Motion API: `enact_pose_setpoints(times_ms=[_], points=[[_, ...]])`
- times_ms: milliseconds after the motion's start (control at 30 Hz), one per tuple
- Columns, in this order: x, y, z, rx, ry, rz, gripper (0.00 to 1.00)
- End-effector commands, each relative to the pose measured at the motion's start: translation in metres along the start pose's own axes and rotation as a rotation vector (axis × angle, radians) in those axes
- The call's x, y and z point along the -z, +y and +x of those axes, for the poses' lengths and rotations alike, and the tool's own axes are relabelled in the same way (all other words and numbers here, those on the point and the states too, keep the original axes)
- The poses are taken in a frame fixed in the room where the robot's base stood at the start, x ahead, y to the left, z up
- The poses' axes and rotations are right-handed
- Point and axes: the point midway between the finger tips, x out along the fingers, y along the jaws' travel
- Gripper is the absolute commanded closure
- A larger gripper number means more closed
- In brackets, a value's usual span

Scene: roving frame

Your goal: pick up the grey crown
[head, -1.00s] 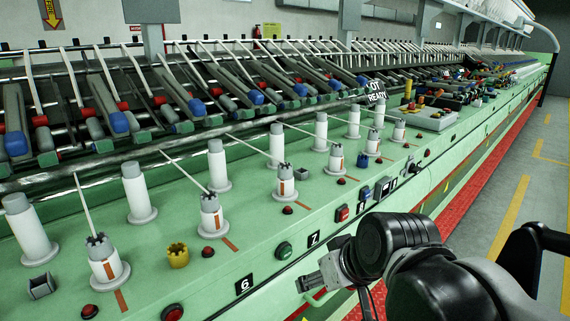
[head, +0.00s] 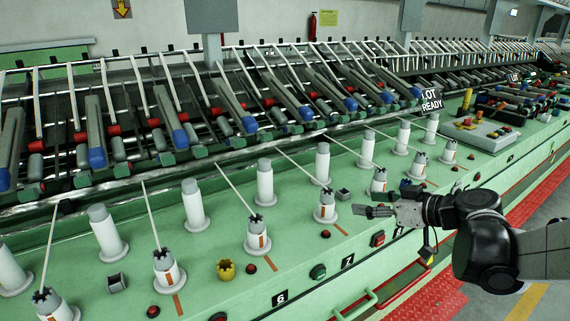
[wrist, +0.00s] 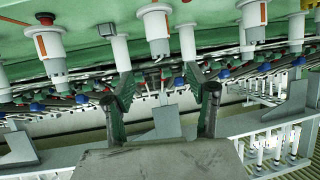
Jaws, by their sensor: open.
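Dark grey crown-shaped tops sit on several white bobbins along the green bench. One grey crown (head: 256,217) is near the middle of the head view, another grey crown (head: 163,255) is left of it, and another (head: 326,190) is to its right. I cannot tell which one the task means. A yellow crown (head: 226,269) stands alone on the bench. My gripper (head: 364,212) is at the right over the bench, pointing left, empty and apart from the crowns. In the wrist view my gripper (wrist: 160,85) has its two green fingers spread with nothing held.
Red and green buttons (head: 318,271) line the bench front. Thin white rods slant from the bobbins to the machine behind. A "LOT READY" sign (head: 432,99) and a control box (head: 480,132) are at the right.

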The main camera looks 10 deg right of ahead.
Motion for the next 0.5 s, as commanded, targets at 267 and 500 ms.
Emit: enact_pose_setpoints(times_ms=[267,500], points=[[0.002,0.001,0.031,0.003,0.009,-0.009,0.47],[0.003,0.001,0.069,0.002,0.008,-0.007,0.47]])
